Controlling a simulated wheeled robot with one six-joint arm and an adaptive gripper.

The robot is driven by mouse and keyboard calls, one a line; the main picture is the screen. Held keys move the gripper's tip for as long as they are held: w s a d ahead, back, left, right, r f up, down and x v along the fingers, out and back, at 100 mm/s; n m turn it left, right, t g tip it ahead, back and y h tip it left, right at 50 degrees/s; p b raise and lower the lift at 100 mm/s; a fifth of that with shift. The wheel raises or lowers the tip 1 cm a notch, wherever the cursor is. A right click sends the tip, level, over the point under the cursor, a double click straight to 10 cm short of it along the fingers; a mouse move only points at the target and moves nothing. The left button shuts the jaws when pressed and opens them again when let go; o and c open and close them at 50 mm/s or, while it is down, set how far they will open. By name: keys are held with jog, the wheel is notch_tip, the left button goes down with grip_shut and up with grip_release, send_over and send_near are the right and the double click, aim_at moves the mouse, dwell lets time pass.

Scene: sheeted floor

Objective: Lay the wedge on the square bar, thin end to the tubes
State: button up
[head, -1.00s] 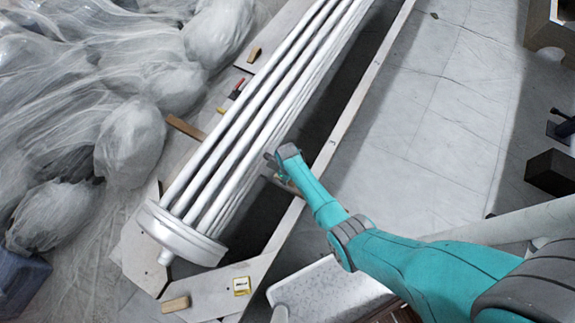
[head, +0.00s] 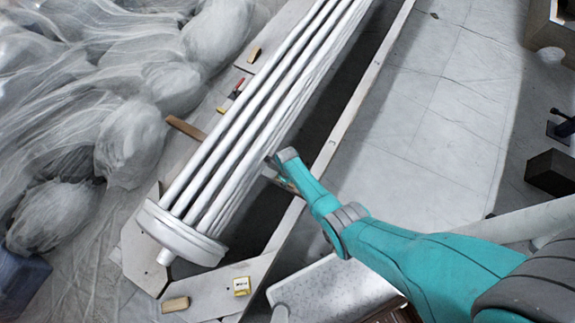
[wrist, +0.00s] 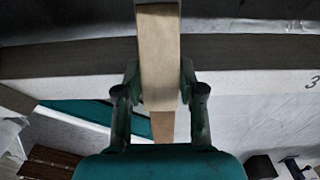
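My gripper (wrist: 159,88) is shut on a pale tan wooden block, which I take to be the wedge (wrist: 158,65), with a fingertip at each side. The wedge points up the wrist view, away from my palm.
A pale frame beam (wrist: 240,85) marked "3" crosses behind the fingers. Sheeted bundles (head: 130,150) fill the left.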

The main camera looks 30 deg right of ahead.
jog(key=o, duration=0.5)
jog(key=shift+r, duration=0.1)
jog(key=shift+r, duration=5.9)
